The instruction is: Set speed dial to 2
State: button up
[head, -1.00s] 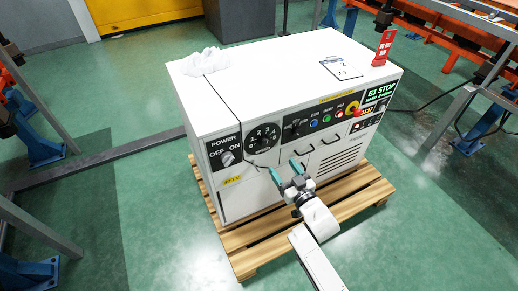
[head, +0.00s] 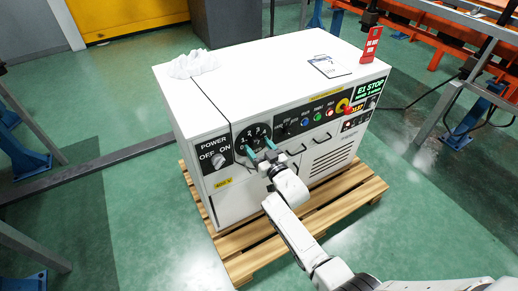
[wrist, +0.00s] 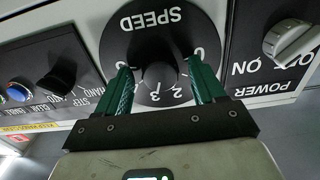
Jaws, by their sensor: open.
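The speed dial (head: 244,136) is a round black face with white numbers on the front of the white cabinet (head: 236,199). In the wrist view the dial face (wrist: 150,20) appears upside down, with a dark knob (wrist: 160,80) in its middle. I cannot make out which number the knob points to. My gripper (head: 261,147) is in front of the dial, its teal fingers apart. In the wrist view my gripper (wrist: 157,70) has one finger on each side of the knob. I cannot tell whether either finger touches it.
The power switch (head: 218,160) is left of the dial; its grey knob (wrist: 291,38) is close by in the wrist view. A black selector (wrist: 60,80) and coloured buttons (head: 317,117) are on the dial's other side. The cabinet stands on a wooden pallet (head: 330,212).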

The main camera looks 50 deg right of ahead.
jog(key=c, duration=1.1)
jog(key=shift+o, duration=0.2)
jog(key=shift+f+n, duration=0.1)
jog(key=shift+n, duration=0.2)
jog(key=shift+n+b, duration=0.95)
jog(key=shift+n, duration=0.25)
jog(key=shift+n+b, duration=0.95)
jog(key=shift+n, duration=1.45)
jog(key=o, duration=1.1)
jog(key=shift+c, duration=0.2)
